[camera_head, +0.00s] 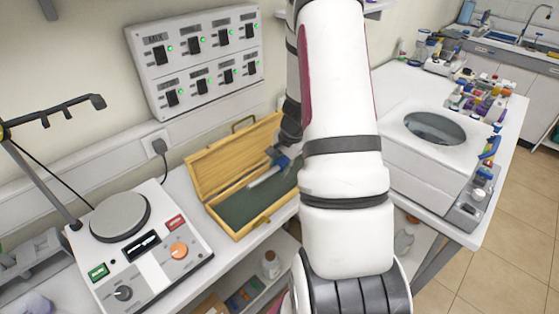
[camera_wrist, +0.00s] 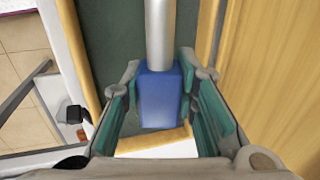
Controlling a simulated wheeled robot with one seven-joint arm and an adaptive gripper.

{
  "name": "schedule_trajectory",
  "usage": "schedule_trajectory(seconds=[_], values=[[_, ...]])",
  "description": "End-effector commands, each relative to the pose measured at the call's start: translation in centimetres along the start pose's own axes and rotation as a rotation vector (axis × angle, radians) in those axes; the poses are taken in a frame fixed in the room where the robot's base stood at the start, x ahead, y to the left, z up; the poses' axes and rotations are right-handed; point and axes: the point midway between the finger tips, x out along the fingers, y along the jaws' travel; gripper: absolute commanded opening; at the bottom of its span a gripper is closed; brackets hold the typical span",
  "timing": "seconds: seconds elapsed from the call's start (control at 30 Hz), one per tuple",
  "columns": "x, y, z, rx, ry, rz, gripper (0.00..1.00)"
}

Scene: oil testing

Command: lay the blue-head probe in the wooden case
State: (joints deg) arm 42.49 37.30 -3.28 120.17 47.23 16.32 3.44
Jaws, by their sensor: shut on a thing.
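The blue-head probe has a pale rod and a blue head (camera_wrist: 160,97). In the head view its rod (camera_head: 265,177) shows over the case, tilted in the picture. The wooden case (camera_head: 243,231) is open on the bench, with a dark green lining (camera_wrist: 110,25) and its lid (camera_head: 225,156) raised at the back. My gripper (camera_wrist: 159,78) is shut on the probe at its blue head, with a finger on each side. In the head view my gripper (camera_head: 283,158) is over the right part of the case, partly hidden by my arm. Whether the probe touches the lining is unclear.
A hot-plate device (camera_head: 150,250) with knobs stands left of the case. A switch panel (camera_head: 197,60) is on the wall behind. A white machine (camera_head: 430,150) with a round window stands to the right. A lower shelf (camera_head: 262,283) holds a bottle.

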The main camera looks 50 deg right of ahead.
Motion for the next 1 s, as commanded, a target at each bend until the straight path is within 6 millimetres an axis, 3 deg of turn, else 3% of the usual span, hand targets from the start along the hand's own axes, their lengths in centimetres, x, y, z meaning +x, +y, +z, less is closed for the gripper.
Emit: schedule_trajectory(seconds=[0.4,0.87,0.9,1.0], values=[[2.6,0.7,0.0,0.001,0.0,0.0,0.0],[3.0,0.8,0.0,0.0,0.0,0.0,0.0],[3.0,0.8,0.0,0.0,0.0,0.0,0.32],[3.0,0.8,0.0,0.0,0.0,0.0,0.51]])
